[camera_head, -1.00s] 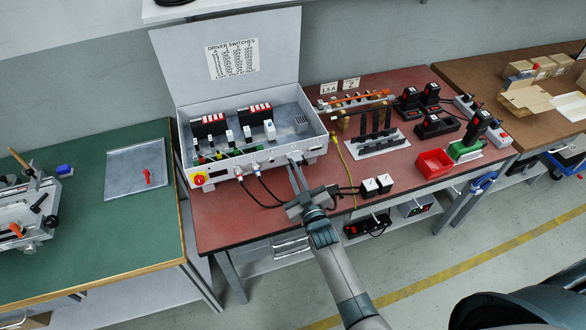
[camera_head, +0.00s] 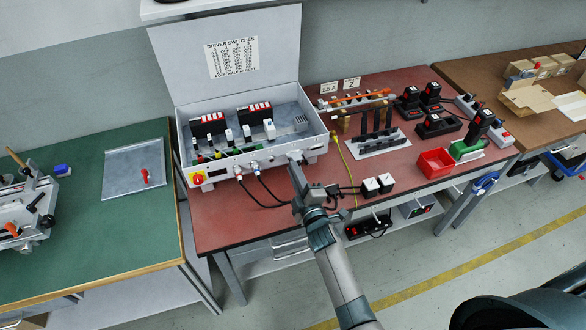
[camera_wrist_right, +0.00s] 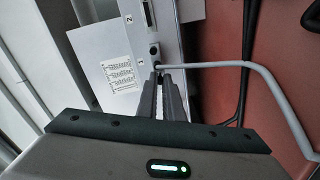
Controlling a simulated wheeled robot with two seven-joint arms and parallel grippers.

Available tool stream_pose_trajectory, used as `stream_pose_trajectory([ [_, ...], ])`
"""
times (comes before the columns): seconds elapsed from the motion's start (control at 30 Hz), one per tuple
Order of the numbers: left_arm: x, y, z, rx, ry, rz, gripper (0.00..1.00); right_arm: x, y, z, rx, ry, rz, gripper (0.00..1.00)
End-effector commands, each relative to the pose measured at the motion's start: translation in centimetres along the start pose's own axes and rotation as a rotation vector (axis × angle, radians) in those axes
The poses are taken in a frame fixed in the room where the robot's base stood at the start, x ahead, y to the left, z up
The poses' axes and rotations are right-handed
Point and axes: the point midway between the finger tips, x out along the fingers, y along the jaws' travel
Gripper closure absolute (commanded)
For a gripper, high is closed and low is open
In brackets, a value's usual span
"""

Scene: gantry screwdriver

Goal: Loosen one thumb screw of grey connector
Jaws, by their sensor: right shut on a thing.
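My right gripper (camera_head: 296,163) reaches up to the front right face of the grey control box (camera_head: 225,166). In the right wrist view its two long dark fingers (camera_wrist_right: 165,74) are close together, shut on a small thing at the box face. I take this to be a thumb screw of the grey connector, but the fingertips hide most of it. A grey cable (camera_wrist_right: 225,65) leaves this spot and bends off to the right. A small dark round part (camera_wrist_right: 154,50) shows just beyond the fingertips, beside the printed number 1. My left gripper is not in view.
Two dark cables (camera_head: 265,190) plug into the box front left of my gripper. The box lid (camera_head: 285,60) stands open.

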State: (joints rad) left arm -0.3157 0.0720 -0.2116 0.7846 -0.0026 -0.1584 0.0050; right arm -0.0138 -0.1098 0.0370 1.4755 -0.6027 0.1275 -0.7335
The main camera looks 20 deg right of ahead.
Motion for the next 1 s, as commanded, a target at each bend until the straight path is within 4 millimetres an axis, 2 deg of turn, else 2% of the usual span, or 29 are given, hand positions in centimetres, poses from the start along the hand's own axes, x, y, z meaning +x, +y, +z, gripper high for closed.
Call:
stream_pose_trajectory([
  [0.13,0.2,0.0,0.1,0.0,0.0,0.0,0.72,0.0,-0.1,0.0,-0.03,0.001,-0.001,1.0],
  [0.27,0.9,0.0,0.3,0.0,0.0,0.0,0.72,0.0,-0.3,0.1,-0.171,0.001,0.001,1.0],
  [0.5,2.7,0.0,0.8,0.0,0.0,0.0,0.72,0.0,-0.3,0.1,-0.621,0.002,0.002,1.0],
  [0.63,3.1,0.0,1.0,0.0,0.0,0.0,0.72,0.0,-0.2,0.1,-0.804,0.001,0.001,1.0],
  [0.73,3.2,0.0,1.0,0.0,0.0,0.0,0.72,0.0,-0.1,0.0,-0.862,0.001,0.001,1.0],
  [0.93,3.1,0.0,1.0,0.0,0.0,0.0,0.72,0.0,0.0,-0.1,-0.866,0.001,0.0,1.0],
  [1.0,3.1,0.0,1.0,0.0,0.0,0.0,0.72,0.0,-0.1,-0.1,-0.865,0.001,0.0,0.82],
])
